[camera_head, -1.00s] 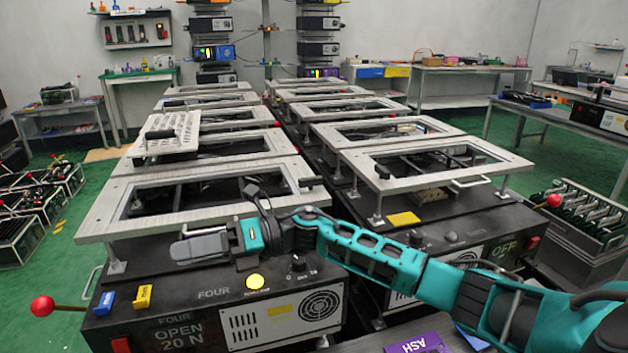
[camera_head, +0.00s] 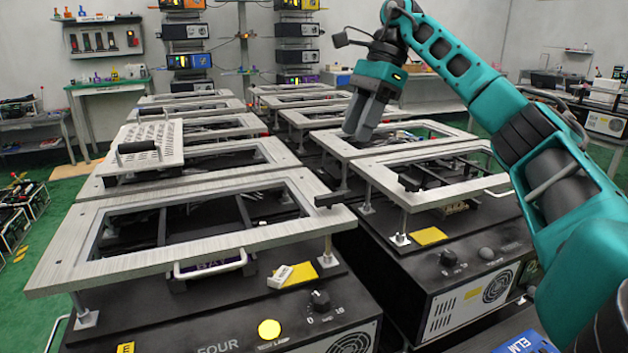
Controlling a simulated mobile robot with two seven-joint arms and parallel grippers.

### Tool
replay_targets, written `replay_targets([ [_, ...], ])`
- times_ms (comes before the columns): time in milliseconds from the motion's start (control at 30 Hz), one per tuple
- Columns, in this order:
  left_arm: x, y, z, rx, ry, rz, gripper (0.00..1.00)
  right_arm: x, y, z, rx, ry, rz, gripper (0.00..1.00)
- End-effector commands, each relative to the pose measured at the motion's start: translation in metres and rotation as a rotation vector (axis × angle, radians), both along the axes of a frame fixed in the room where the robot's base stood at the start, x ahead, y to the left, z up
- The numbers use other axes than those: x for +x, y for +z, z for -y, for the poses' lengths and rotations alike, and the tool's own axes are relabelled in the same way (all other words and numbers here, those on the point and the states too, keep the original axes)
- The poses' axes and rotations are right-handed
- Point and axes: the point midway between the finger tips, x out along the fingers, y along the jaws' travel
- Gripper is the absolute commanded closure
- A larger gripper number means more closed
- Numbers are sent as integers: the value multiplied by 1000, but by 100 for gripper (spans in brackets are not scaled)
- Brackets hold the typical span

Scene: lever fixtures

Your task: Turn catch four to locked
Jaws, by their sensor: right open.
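Fixture four (camera_head: 222,345), with FOUR printed on its dark base, stands at the front left under a pale metal frame (camera_head: 120,270). A black dial (camera_head: 319,299) and a yellow button (camera_head: 269,329) are on the base. My left gripper is not in view.
A second row of framed fixtures (camera_head: 425,208) stands close on the right, with a narrow gap between rows. A perforated plate with a black handle (camera_head: 150,140) stands raised on a fixture behind.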

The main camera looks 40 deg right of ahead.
Motion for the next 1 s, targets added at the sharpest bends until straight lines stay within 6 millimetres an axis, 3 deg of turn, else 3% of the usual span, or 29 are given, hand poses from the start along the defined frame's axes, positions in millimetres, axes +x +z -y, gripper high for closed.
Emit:
replay_targets([
  [167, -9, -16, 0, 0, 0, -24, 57, 0, -15, -3, -4, 2, -3, 60],
  [633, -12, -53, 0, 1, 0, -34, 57, 10, -99, -37, -2, 1, -3, 60],
  [800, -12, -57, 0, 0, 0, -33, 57, 13, -114, -44, -2, -1, -2, 60],
  [1000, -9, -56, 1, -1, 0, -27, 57, 14, -119, -46, -1, -1, -1, 60],
])
